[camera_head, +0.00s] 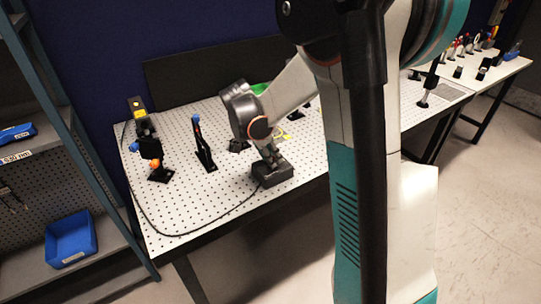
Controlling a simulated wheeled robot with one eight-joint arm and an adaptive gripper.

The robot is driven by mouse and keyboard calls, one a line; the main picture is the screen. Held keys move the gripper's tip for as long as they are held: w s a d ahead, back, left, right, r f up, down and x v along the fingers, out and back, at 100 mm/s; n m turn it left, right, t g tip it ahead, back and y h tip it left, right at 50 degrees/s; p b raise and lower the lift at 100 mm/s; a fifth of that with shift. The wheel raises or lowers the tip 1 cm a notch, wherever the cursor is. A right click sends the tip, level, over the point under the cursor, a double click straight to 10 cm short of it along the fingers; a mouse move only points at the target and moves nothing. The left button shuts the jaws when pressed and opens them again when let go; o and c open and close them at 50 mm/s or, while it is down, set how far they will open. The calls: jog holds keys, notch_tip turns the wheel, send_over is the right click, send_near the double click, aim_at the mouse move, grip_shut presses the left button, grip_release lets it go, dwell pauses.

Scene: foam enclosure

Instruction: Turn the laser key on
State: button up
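A black box (272,175) sits near the front edge of the white perforated table (190,215), with a dark cable running from it. My gripper (269,155) points down directly over the box, its tips at or just above the box's top. The gripper is small and dark here, so I cannot tell whether its fingers are open or shut, or touching anything. No key can be made out; the box's top is partly hidden behind the gripper. A black device with a yellow label (139,108) stands at the table's back left.
A black mount with an orange part (155,163) and a blue-topped post (203,145) stand left of my arm. The cable (180,234) loops along the table's front left. A shelf with a blue bin (71,240) is at left. My own arm blocks much of the right side.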

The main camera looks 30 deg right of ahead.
jog(key=v, duration=1.2)
jog(key=shift+s+a, duration=0.1)
jog(key=s+a+n+t+y, duration=0.2)
jog(key=s+a+n, duration=0.3)
jog(key=s+n, duration=0.4)
jog(key=s+a+n+t+y, duration=0.2)
jog(key=s+a+n+t, duration=0.3)
jog(key=s+n, duration=0.3)
jog(key=s+a, duration=0.1)
jog(key=s, duration=0.3)
jog(key=shift+r+n, duration=0.3)
jog(key=shift+n, duration=0.1)
jog(key=shift+a, duration=0.1)
